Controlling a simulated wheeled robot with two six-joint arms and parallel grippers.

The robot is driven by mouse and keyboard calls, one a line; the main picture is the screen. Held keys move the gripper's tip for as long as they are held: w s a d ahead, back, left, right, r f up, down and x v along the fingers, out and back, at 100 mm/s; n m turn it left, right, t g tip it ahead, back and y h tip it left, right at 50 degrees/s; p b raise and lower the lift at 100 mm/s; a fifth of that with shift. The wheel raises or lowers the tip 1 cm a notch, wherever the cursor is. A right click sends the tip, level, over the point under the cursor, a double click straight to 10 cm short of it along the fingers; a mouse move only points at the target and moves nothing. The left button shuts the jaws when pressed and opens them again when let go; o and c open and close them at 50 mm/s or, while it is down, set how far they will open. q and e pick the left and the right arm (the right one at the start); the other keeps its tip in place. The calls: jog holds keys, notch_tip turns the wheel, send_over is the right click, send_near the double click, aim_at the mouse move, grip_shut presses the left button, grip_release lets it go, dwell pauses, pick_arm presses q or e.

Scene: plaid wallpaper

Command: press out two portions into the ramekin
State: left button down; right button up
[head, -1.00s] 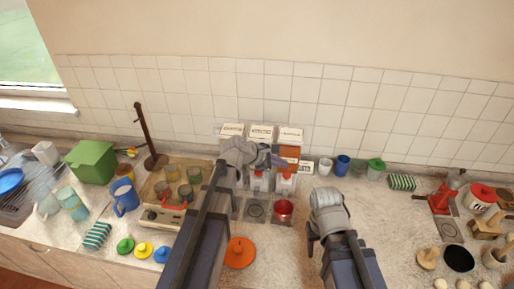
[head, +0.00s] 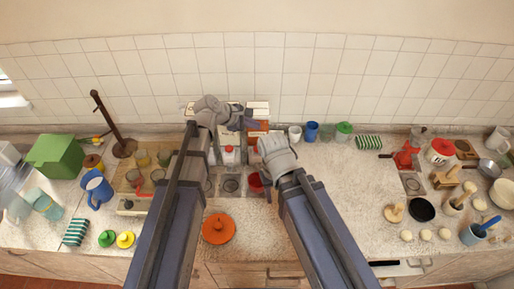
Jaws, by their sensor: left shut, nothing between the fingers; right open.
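Three boxy dispensers with pale labelled tops stand side by side against the tiled wall; the right one has an orange-red front (head: 256,130), and the middle one (head: 229,155) a white front with a red part. The red ramekin (head: 254,183) sits below the right dispenser, partly hidden by my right gripper. My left gripper (head: 247,121) is shut and empty, across the upper part of the dispensers; whether it touches them I cannot tell. My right gripper (head: 265,172) is open, just right of the ramekin; its fingertips are mostly hidden behind its hand.
An orange lid (head: 218,229) lies on the counter in front. Cups, including a blue one (head: 312,131), stand right of the dispensers. A tray (head: 128,180) with several jars is at left. The counter right of my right arm is largely clear, with a black bowl (head: 422,209) further right.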

aim_at(255, 149)
pick_arm(q)
jog(key=shift+f+b, duration=4.15)
jog(key=shift+f, duration=0.2)
jog(key=shift+f, duration=0.1)
jog(key=shift+f+b, duration=0.3)
jog(key=shift+b, duration=0.1)
jog(key=shift+f+b, duration=0.65)
jog(key=shift+r, duration=0.1)
jog(key=shift+r+p, duration=1.05)
jog(key=shift+p, duration=0.05)
notch_tip(255, 149, up, 5)
jog(key=p, duration=0.5)
